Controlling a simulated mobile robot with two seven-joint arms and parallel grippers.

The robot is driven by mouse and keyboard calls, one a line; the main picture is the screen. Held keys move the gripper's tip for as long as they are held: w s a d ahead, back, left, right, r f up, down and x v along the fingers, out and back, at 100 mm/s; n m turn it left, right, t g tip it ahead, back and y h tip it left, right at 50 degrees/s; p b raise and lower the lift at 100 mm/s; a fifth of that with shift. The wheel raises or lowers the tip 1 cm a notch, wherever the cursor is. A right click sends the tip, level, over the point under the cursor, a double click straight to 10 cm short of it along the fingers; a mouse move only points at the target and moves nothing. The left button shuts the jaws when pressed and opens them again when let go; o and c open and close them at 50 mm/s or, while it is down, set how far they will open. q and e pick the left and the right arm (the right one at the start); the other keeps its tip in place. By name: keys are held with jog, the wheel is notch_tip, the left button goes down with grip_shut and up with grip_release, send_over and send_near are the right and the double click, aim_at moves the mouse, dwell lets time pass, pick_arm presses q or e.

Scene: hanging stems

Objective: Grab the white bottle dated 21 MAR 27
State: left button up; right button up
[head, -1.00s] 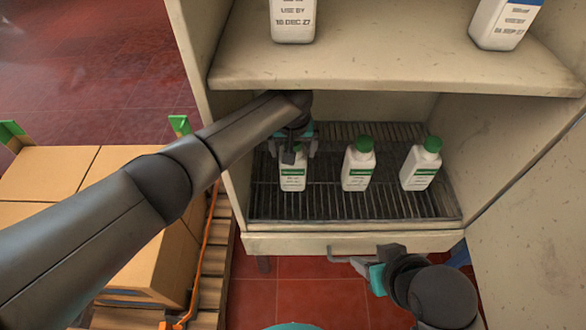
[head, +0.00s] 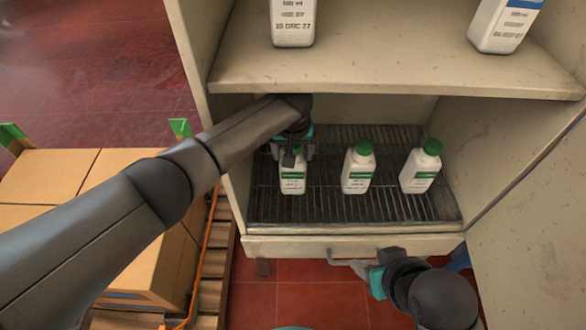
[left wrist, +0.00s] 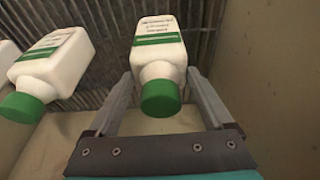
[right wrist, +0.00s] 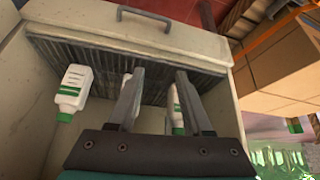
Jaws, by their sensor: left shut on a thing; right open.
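Three white bottles with green caps stand on the dark ribbed lower shelf (head: 330,208). My left gripper (head: 292,150) comes down over the left bottle (head: 293,182) and is shut on it. In the left wrist view the fingers (left wrist: 162,80) lie on both sides of that bottle (left wrist: 158,55). The middle bottle (head: 357,172) and right bottle (head: 420,172) stand free. The date print on these lower bottles is too small to read. My right gripper (right wrist: 158,80) is open and empty, low in front of the cabinet beside the drawer handle.
The upper shelf (head: 390,75) holds a white bottle (head: 293,20) whose label seems to read 10 DEC 27, and a blue-topped bottle (head: 502,25). A drawer handle (head: 345,263) sticks out below. Cardboard boxes (head: 50,178) on a pallet stand left. The cabinet door (head: 535,220) is open right.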

pick_arm(q)
grip_shut()
jog(key=shift+r, duration=0.15)
pick_arm(e)
jog(key=shift+d, duration=0.1)
